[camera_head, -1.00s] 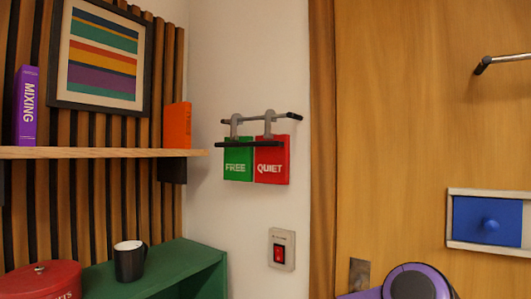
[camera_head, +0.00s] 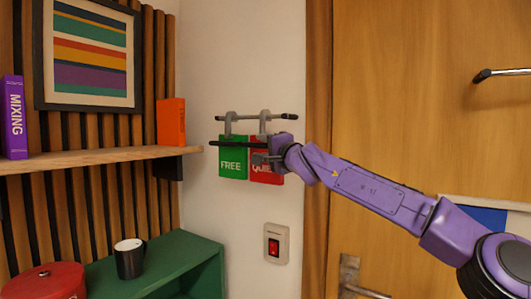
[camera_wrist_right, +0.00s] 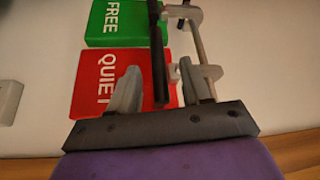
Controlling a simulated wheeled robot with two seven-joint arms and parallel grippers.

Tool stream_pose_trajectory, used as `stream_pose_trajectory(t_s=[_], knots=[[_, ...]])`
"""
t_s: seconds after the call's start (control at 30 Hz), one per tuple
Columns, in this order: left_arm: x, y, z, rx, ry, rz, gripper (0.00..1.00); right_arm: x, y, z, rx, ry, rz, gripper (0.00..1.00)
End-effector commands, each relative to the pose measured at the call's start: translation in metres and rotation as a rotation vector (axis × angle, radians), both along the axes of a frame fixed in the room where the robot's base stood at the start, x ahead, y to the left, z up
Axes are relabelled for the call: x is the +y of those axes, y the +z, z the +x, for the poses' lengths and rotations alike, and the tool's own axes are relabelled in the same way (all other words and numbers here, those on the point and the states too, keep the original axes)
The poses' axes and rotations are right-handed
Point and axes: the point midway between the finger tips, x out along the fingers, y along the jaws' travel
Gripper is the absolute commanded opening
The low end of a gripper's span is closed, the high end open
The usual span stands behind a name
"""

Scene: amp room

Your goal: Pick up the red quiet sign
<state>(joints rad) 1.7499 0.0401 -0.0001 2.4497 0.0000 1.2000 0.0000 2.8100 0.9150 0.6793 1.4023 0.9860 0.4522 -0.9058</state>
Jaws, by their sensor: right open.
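The red QUIET sign (camera_head: 267,177) hangs on the wall rack, right of the green FREE sign (camera_head: 232,158). My right gripper (camera_head: 260,158) is in front of the red sign and covers part of its face and lettering. In the right wrist view, the red sign (camera_wrist_right: 88,88) lies behind the open fingers of my right gripper (camera_wrist_right: 160,80), with one finger over its face. A dark bar (camera_wrist_right: 157,60) of the rack runs between the fingers. I cannot tell whether a finger touches the sign. My left gripper is out of view.
The rack has grey brackets and an upper rod (camera_head: 272,117). A red wall switch (camera_head: 275,243) sits below. At left are a wooden shelf (camera_head: 90,158), a green cabinet (camera_head: 190,250) and a black mug (camera_head: 130,260). A wooden door (camera_head: 400,110) stands at right.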

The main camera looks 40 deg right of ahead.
Motion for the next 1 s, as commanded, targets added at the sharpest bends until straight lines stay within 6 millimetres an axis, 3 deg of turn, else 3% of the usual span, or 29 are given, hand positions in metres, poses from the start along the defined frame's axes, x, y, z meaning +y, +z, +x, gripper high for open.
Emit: stream_pose_trajectory(t_s=[0.03, 0.2, 0.43, 0.47, 0.6, 1.0], knots=[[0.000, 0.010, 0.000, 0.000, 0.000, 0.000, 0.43, 0.000, 0.003, 0.011, 0.005, -0.001, -0.001, 0.48], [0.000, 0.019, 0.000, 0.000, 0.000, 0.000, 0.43, -0.002, 0.005, 0.036, 0.003, -0.001, -0.002, 0.48], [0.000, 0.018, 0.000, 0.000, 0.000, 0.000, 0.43, -0.002, 0.003, 0.039, 0.001, 0.000, -0.001, 0.48], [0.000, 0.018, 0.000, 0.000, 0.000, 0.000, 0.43, -0.002, 0.003, 0.039, 0.001, 0.000, -0.001, 0.45], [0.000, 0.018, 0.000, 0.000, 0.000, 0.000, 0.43, -0.002, 0.003, 0.038, 0.001, 0.000, -0.001, 0.00], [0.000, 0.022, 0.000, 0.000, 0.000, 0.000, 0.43, -0.002, 0.010, 0.038, 0.000, 0.000, -0.001, 0.00]])
